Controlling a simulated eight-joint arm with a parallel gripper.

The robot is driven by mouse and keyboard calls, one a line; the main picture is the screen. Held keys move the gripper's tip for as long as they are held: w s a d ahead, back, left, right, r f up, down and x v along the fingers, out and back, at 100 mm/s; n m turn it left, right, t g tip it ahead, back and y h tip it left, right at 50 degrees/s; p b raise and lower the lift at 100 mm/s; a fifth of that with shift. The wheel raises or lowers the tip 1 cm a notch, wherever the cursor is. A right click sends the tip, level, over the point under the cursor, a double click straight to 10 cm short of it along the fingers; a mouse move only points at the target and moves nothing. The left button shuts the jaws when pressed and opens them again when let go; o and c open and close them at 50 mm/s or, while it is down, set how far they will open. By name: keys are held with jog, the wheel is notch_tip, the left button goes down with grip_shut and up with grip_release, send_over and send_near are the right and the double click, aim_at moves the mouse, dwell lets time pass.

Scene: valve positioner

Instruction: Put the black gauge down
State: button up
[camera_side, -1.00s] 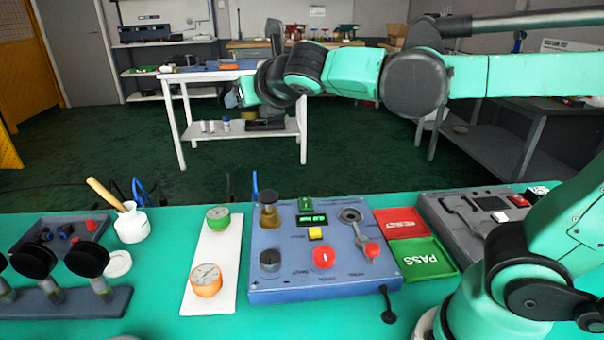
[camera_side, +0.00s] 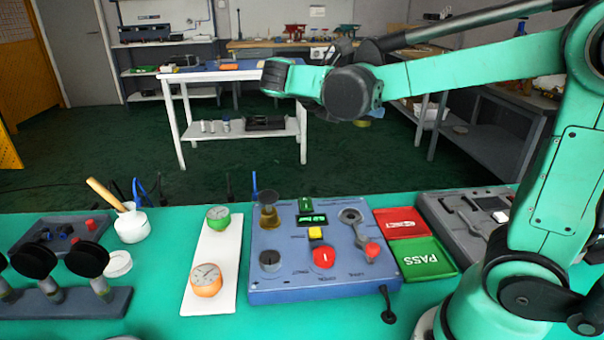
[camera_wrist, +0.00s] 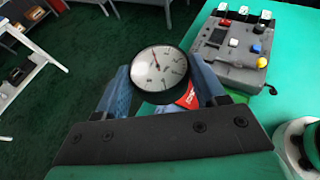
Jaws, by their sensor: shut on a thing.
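The black gauge (camera_wrist: 158,72) has a white dial and a black rim. It is between the two blue fingers of my gripper (camera_wrist: 160,84) in the wrist view, with its face toward the camera. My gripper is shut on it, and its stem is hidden. Both are over the floor and bench edge, above the surfaces below. In the side view my wrist hides the gripper and gauge. Several other black round gauges (camera_side: 87,260) stand in a dark rack (camera_side: 65,304) at the bench's left end.
The blue-grey test panel (camera_side: 275,292) stands mid-bench, left of a red tray (camera_side: 400,222) and green PASS tray (camera_side: 427,259). A white board (camera_side: 211,248) bears a green gauge (camera_side: 218,217) and an orange gauge (camera_side: 206,280). A grey device (camera_wrist: 226,62) shows in the wrist view.

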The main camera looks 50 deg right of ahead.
aim_at(347, 219)
notch_tip(347, 219, down, 20)
jog(key=shift+r, duration=0.25)
jog(key=o, duration=1.4)
jog(key=shift+c, duration=0.2)
jog(key=shift+f, duration=0.1)
